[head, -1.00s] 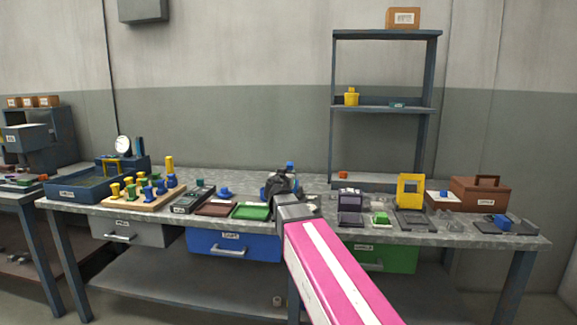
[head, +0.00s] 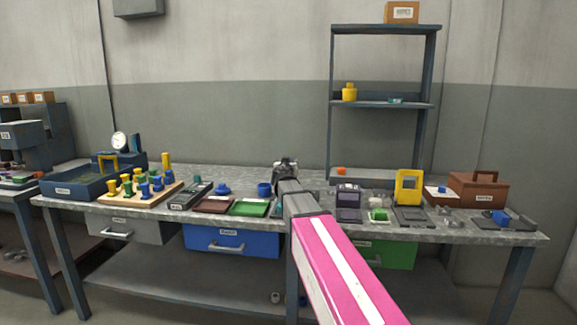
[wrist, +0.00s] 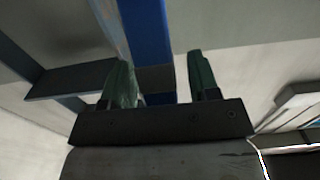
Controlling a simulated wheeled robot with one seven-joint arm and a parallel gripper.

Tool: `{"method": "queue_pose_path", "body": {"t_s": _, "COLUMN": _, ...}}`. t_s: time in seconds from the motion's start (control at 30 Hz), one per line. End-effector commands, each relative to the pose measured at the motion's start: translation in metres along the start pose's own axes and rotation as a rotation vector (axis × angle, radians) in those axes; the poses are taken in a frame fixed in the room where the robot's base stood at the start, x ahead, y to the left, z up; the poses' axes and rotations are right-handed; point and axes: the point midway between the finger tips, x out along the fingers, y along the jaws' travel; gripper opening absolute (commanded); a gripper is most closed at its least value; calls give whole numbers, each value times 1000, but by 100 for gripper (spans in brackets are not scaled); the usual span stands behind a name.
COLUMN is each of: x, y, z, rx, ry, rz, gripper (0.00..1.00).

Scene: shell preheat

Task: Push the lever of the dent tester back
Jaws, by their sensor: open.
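In the wrist view my gripper (wrist: 160,75) is open, with one green finger on each side of a bright blue bar (wrist: 152,35). The bar has a dark grey lower part and looks like a lever; I cannot tell whether either finger touches it. In the head view my gripper (head: 286,165) is over the middle of the bench, and the arm hides what is directly below and behind it. I cannot make out the dent tester's body for certain. A device with a round white dial (head: 119,140) stands at the back left of the bench.
A blue cup (head: 264,189) stands close left of my gripper, beside a green tray (head: 250,208). A purple-grey device (head: 348,197) and a yellow frame (head: 409,187) stand to the right. A tall shelf (head: 383,104) rises behind on the right.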

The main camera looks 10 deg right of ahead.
Motion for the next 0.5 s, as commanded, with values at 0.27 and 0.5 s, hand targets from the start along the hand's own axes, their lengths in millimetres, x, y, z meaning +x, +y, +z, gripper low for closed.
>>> {"method": "queue_pose_path", "body": {"t_s": 0.27, "x": 2, "y": 0, "z": 0, "rx": 0, "ry": 0, "rz": 0, "gripper": 55}}
{"method": "queue_pose_path", "body": {"t_s": 0.5, "x": 2, "y": 0, "z": 0, "rx": 0, "ry": 0, "rz": 0, "gripper": 0}}
